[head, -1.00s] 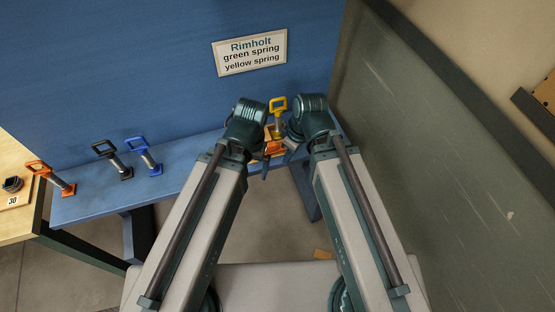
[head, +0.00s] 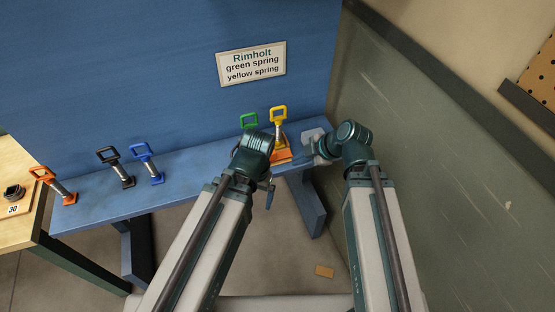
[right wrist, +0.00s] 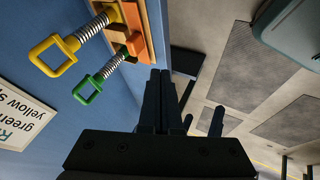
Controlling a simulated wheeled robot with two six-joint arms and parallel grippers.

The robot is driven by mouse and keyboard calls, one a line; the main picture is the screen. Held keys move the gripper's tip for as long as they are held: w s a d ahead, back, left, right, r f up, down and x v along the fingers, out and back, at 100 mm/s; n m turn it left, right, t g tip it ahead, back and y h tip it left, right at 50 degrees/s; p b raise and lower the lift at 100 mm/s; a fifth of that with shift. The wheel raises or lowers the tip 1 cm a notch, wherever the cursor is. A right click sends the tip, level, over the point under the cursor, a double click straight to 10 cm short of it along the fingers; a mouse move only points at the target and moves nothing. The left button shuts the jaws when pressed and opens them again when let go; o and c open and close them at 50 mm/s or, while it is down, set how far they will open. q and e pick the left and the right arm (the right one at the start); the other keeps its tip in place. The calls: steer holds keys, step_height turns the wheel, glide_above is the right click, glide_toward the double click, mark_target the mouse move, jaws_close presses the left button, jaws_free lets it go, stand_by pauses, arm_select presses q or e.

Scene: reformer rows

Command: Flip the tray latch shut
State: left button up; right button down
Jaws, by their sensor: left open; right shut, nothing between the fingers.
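An orange tray (head: 282,156) sits on the blue bench, partly hidden by my left arm in the head view. It also shows in the right wrist view (right wrist: 134,22). A yellow-handled spring (head: 279,118) and a green-handled spring (head: 249,121) stand at it; both show in the right wrist view as yellow (right wrist: 62,52) and green (right wrist: 90,88). I cannot make out the tray latch. My left gripper (head: 268,190) is open, in front of the tray. My right gripper (head: 318,152) is right of the tray; its fingers (right wrist: 160,78) are shut and empty, apart from the springs.
Orange (head: 53,186), black (head: 115,167) and blue (head: 148,164) handled springs stand on the blue bench (head: 190,165) at left. A sign (head: 251,64) hangs on the back panel. A grey wall panel (head: 430,150) bounds the right side. The bench middle is clear.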

mark_target(274, 153)
steer(key=b+x, duration=0.2)
steer(key=x, duration=0.1)
steer(key=w+b+x, duration=0.1)
steer(key=b+x, duration=0.2)
steer(key=x, duration=0.1)
steer(key=w+r+b+x, duration=0.1)
steer(key=b+x, duration=0.2)
steer(key=x, duration=0.1)
steer(key=shift+w+a+f, duration=0.1)
steer(key=shift+w+a, duration=0.1)
steer(key=shift+w, duration=0.05)
steer(key=shift+w+a, duration=0.2)
steer(key=shift+w, duration=0.3)
steer(key=shift+w+a, duration=0.2)
steer(key=shift+w, duration=0.55)
steer(key=shift+w+a, duration=0.25)
steer(key=shift+w, duration=0.5)
steer(key=shift+s, duration=0.1)
